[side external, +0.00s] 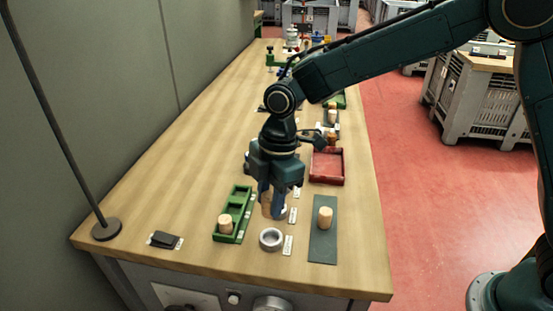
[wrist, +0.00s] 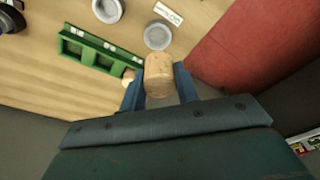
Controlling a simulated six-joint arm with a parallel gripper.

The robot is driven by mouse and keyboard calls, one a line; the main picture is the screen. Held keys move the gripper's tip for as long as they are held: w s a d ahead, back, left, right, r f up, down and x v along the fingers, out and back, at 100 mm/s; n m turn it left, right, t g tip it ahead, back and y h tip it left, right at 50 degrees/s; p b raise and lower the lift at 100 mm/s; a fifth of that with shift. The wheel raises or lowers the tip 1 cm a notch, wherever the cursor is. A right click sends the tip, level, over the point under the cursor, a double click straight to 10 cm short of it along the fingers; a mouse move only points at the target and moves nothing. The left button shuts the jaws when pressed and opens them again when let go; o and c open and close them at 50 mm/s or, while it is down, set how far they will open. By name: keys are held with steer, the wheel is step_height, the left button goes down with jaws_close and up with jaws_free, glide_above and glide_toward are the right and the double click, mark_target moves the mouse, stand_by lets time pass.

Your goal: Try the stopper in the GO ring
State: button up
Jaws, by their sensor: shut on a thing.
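My gripper (side external: 272,208) is shut on a cork stopper (wrist: 158,76), held between its two blue fingers above the bench. The stopper also shows between the fingers in the side view (side external: 266,204). A grey metal ring (side external: 271,239) lies on the bench below and in front of the gripper, apart from the held stopper. In the wrist view two grey rings show, one (wrist: 157,36) just beyond the stopper and one (wrist: 107,9) at the top edge. White labels (wrist: 167,13) lie near the rings; I cannot read which says GO.
A green tray (side external: 246,197) with compartments stands left of the ring, with a cork (side external: 225,224) in its near end. Another cork (side external: 325,217) stands on a grey mat (side external: 322,252) at right. A red tray (side external: 327,180) lies behind. The bench's front left is mostly clear.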

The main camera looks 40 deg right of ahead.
steer(key=shift+f, duration=0.3)
steer(key=shift+f, duration=2.9)
steer(key=shift+f, duration=0.65)
steer(key=o, duration=1)
steer(key=shift+o, duration=0.2)
steer(key=shift+r, duration=0.1)
step_height(320, 180, up, 14)
steer(key=d, duration=0.2)
steer(key=shift+f, duration=0.25)
stand_by(0.5)
